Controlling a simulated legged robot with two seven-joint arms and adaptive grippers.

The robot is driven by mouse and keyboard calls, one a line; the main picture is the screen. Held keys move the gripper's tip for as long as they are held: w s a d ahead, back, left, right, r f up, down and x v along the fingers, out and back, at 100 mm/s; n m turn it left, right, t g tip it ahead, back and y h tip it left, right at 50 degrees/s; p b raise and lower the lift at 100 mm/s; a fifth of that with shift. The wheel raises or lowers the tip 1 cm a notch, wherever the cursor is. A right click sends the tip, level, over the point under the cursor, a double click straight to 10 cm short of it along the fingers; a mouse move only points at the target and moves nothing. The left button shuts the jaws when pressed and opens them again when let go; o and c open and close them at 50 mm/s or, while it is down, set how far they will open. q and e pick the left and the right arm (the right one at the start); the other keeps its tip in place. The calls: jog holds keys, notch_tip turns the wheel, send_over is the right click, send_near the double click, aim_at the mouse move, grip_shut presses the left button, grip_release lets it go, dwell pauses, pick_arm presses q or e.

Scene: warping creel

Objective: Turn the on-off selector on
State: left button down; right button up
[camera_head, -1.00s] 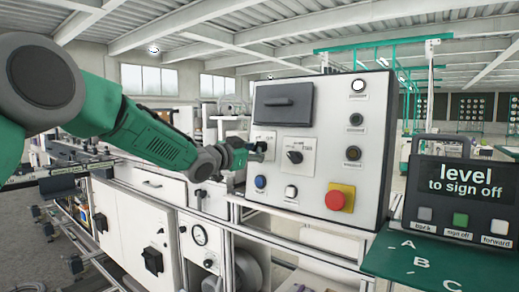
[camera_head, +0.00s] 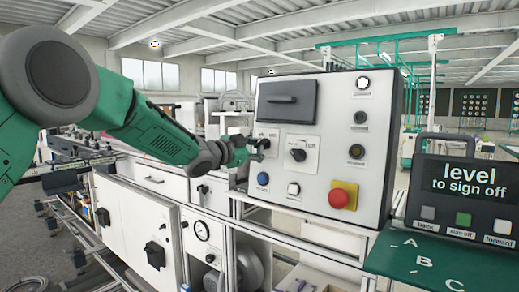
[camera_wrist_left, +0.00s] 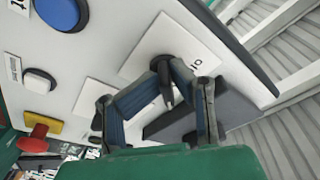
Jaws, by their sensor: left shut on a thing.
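The white control panel (camera_head: 324,110) carries two black selectors on white plates. My left gripper (camera_head: 260,148) is at the left plate (camera_head: 268,133) and covers most of its selector in the head view. In the left wrist view, a black selector knob (camera_wrist_left: 164,80) on a plate with partly cut-off letters (camera_wrist_left: 190,54) sits between the fingers of my left gripper (camera_wrist_left: 162,100), which is shut on it. The second selector (camera_head: 298,155) is uncovered, to the right of the gripper. The selector labels are too small to read. My right gripper is not in view.
Below the selectors are a blue button (camera_head: 263,178), a white button (camera_head: 293,189) and a red mushroom button (camera_head: 339,198). Round lamps line the panel's right side. A dark handle plate (camera_head: 287,101) is above. A sign-off console (camera_head: 461,190) stands at right on a green shelf.

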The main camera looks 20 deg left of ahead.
pick_arm(q)
jog(key=shift+a+r, duration=0.1)
jog(key=shift+r, duration=0.7)
jog(key=c, duration=1.6)
grip_release()
jog(key=shift+w, duration=0.1)
jog(key=shift+c, duration=0.2)
jog(key=shift+f, duration=0.15)
jog(key=shift+f, duration=0.3)
jog(key=v, duration=1.2)
jog(key=shift+f, duration=0.2)
